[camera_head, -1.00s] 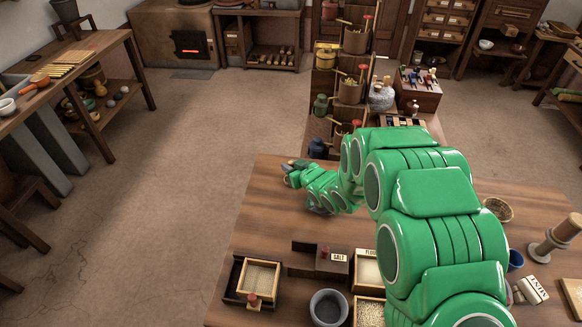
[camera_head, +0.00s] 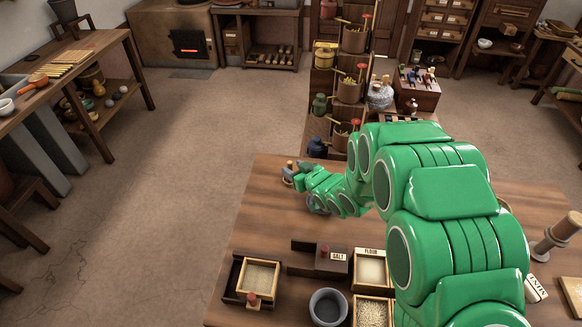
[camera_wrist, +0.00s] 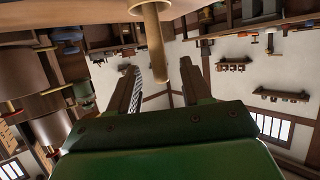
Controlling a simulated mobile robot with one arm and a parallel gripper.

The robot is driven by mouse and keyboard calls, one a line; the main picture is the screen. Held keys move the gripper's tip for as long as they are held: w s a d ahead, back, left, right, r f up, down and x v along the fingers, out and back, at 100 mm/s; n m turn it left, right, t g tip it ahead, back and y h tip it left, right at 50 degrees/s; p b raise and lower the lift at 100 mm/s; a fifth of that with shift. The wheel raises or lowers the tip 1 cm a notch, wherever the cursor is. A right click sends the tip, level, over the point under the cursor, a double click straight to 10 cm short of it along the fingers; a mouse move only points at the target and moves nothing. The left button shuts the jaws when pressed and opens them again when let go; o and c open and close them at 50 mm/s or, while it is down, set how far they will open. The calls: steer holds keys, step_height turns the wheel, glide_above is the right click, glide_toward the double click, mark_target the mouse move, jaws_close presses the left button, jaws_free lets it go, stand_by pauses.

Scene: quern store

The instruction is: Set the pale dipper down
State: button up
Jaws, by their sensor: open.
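My gripper (camera_head: 296,172) is near the far left corner of the wooden table (camera_head: 262,215), with its fingers hard to make out there. In the wrist view, the two dark fingers of my gripper (camera_wrist: 159,80) stand apart. A tan rod, like a wooden handle (camera_wrist: 153,35), shows between and beyond them, and I see no finger touching it. Whether it belongs to the pale dipper I cannot tell. A small brown thing lies by my gripper in the head view, partly hidden.
A stepped stand with pots and pale handles (camera_head: 348,90) rises behind the table. A salt box (camera_head: 322,260), a flour box (camera_head: 371,268), a wooden tray (camera_head: 258,276) and a grey cup (camera_head: 328,306) occupy the table's front. The left middle of the table is clear.

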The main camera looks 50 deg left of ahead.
steer(key=v, duration=0.9)
